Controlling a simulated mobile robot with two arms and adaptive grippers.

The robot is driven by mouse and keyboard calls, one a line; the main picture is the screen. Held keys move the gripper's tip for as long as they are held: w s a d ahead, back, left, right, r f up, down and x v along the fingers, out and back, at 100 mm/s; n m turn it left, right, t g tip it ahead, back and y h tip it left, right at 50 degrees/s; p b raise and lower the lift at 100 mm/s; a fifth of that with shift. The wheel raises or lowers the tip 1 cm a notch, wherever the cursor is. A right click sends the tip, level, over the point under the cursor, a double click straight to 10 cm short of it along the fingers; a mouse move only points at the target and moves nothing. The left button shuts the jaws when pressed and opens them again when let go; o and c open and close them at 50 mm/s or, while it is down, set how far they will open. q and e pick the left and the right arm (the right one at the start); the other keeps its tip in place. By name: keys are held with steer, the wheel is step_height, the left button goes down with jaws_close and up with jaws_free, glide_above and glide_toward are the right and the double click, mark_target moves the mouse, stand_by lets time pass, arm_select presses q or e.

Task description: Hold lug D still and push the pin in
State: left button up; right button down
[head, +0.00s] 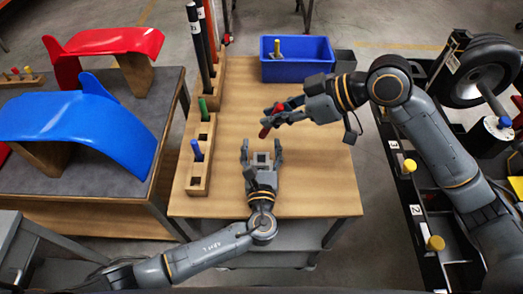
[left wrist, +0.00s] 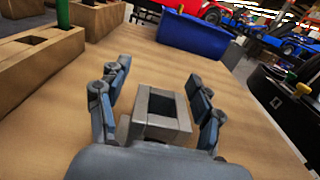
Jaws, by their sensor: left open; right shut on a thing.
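A grey block with a square opening, apparently lug D (head: 262,158), stands on the wooden table. No letter is readable on it. My left gripper (head: 261,150) is open around it, one finger on each side. In the left wrist view the lug (left wrist: 160,104) sits between the spread fingers (left wrist: 158,100), with a gap on both sides. My right gripper (head: 283,117) is shut on a red-handled pin (head: 265,131), above the table and just beyond the lug. The pin is tilted, and the fingers hide part of it. The lug's opening looks empty.
A wooden rack (head: 198,187) left of the lug holds a blue-handled pin (head: 197,151) and a green-handled one (head: 203,109). A blue bin (head: 297,68) with a yellow-topped piece stands at the back. The table (head: 325,185) is clear right of the lug.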

mark_target(262, 130)
arm_select(q)
jaws_close()
stand_by(1.1)
arm_select(e)
steer(key=a+f+h, duration=0.2)
steer(key=f, duration=0.1)
steer(key=a+f+g+h, duration=0.1)
steer(key=f, duration=0.1)
steer(key=shift+w, duration=0.4)
steer(key=shift+f+h, duration=0.2)
steer(key=shift+h, duration=0.2)
steer(key=shift+d, duration=0.1)
